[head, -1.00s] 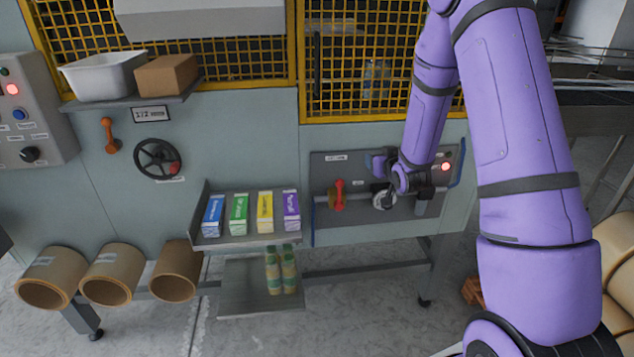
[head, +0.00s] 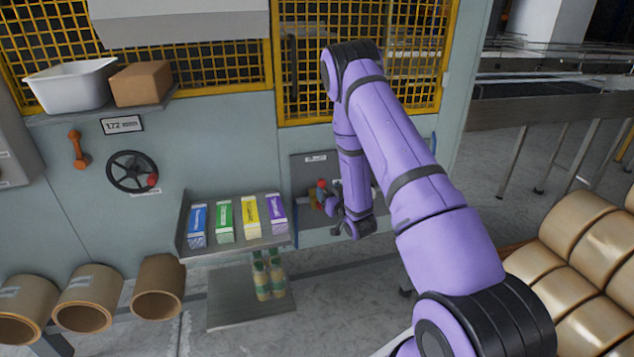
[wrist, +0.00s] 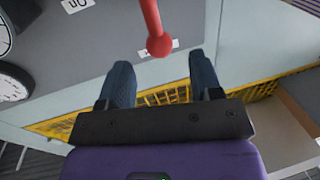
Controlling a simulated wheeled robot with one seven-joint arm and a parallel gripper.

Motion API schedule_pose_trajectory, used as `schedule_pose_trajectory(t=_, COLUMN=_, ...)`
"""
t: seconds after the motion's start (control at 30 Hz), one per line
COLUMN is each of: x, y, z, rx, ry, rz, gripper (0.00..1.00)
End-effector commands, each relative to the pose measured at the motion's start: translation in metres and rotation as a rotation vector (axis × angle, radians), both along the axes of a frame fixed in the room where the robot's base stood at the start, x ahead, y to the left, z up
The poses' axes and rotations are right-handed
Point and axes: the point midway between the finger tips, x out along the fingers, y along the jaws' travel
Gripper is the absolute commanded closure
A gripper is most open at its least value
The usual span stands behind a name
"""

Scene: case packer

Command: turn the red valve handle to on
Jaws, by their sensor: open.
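The red valve handle (head: 321,185) is on the grey panel in the head view, partly covered by my gripper (head: 333,202). In the wrist view the handle (wrist: 153,22) is a red bar with a round knob at its near end. The knob lies ahead of and between my gripper's two dark fingers (wrist: 161,78). The fingers are spread apart, with nothing seen between them, and I cannot tell whether either touches the handle. The brass valve body (head: 314,198) shows only in part in the head view.
A round gauge (wrist: 12,82) is at the left of the wrist view. Left of the panel, a shelf (head: 235,246) holds several coloured cartons. A black handwheel (head: 132,171) and an orange lever (head: 78,149) are further left.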

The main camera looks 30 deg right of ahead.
Motion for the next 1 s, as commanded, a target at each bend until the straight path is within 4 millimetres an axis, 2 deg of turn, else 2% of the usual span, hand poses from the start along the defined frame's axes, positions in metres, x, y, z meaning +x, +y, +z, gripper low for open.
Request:
schedule_pose_trajectory(t=0.2, x=0.04, y=-0.003, z=0.0, rx=-0.001, ry=-0.002, rz=0.002, gripper=0.41)
schedule_pose_trajectory(t=0.4, x=0.064, y=-0.005, z=0.0, rx=-0.001, ry=0.0, rz=0.001, gripper=0.41)
schedule_pose_trajectory(t=0.6, x=0.074, y=-0.006, z=0.0, rx=-0.001, ry=0.001, rz=0.0, gripper=0.41)
schedule_pose_trajectory(t=0.83, x=0.074, y=-0.006, z=0.0, rx=0.0, ry=0.001, rz=0.0, gripper=0.41)
schedule_pose_trajectory(t=0.87, x=0.074, y=-0.006, z=0.0, rx=0.0, ry=0.001, rz=0.0, gripper=0.43)
schedule_pose_trajectory(t=1.0, x=0.074, y=-0.006, z=0.0, rx=0.0, ry=0.001, rz=0.0, gripper=0.76)
